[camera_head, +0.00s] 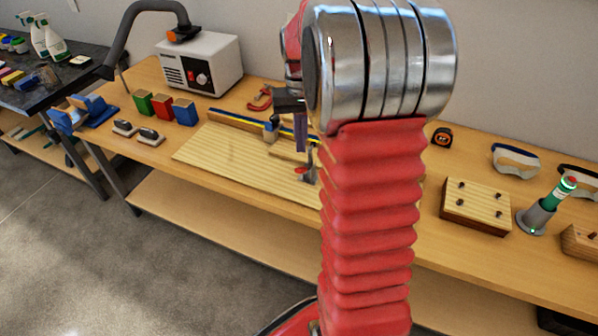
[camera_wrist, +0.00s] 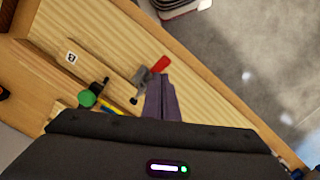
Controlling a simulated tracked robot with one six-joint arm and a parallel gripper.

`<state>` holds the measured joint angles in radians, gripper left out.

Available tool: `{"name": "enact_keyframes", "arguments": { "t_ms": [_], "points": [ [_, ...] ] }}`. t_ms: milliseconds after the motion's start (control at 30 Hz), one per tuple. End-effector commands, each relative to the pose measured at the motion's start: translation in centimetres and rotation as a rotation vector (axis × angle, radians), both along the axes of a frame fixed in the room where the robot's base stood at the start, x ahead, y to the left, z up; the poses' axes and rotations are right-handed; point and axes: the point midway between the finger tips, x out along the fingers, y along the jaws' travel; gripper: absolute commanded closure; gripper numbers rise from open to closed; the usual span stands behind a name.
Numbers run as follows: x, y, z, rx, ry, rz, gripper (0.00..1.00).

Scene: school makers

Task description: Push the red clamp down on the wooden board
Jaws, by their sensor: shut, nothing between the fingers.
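The wooden board (camera_head: 235,160) lies flat on the workbench, and its pale striped surface also shows in the wrist view (camera_wrist: 215,105). A metal clamp with a red handle (camera_head: 302,170) stands at the board's right part; in the wrist view its red handle (camera_wrist: 159,64) points up and right from a grey body. My gripper (camera_head: 300,148) points down above the clamp, its purple fingers shut and empty. In the wrist view the fingertips (camera_wrist: 162,78) appear right beside the clamp's handle; whether they touch it I cannot tell. My arm hides part of the board's right end.
A yellow-and-blue strip (camera_head: 240,122) runs behind the board. A red C-shaped tool (camera_head: 260,98) lies farther back. Colored boxes (camera_head: 163,105) and a white machine (camera_head: 200,65) stand at left. A drilled wooden block (camera_head: 475,207) and a green-topped tool (camera_head: 545,207) are at right.

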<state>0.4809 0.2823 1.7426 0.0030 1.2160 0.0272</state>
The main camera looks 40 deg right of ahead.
Motion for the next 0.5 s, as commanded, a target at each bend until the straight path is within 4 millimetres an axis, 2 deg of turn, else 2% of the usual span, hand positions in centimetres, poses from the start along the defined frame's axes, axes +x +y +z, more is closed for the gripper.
{"name": "enact_keyframes", "arguments": {
  "t_ms": [500],
  "points": [
    [-0.5,0.3,-5.1,0.001,0.002,0.0,1.0]
  ]
}}
